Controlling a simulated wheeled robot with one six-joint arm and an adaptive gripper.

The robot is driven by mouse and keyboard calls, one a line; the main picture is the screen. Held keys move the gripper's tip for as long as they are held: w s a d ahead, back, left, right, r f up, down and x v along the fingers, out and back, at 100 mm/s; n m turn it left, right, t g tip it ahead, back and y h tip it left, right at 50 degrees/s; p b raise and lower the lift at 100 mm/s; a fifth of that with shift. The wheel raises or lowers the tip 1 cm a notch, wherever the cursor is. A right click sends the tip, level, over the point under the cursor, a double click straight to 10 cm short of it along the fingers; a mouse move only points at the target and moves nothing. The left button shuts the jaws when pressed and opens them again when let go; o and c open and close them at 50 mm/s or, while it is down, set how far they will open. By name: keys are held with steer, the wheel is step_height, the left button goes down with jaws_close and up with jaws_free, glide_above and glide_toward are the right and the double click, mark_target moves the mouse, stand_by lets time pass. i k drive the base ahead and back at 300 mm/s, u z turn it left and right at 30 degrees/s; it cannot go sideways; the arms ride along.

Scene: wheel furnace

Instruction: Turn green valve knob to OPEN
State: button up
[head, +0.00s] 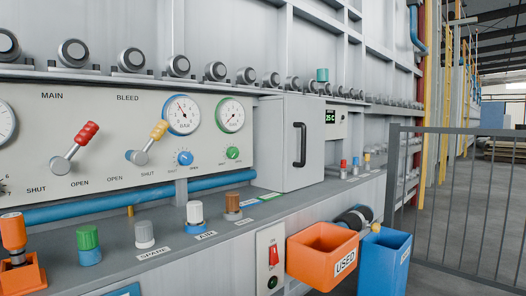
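The green valve knob (233,153) is a small round knob on the white control panel (110,110). My gripper does not show in this view, and nothing covers the green knob.
Levers with red (76,146) and yellow (149,142) grips stand out left of the knobs. A grey cabinet (290,142) juts out on the right. Bottles line the shelf below. An orange USED bin (322,252), blue bin (384,262) and railing (460,200) stand front right.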

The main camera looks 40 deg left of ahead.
mark_target(231, 152)
steer(key=u, duration=0.45)
steer(key=i, duration=1)
steer(key=u, duration=0.85)
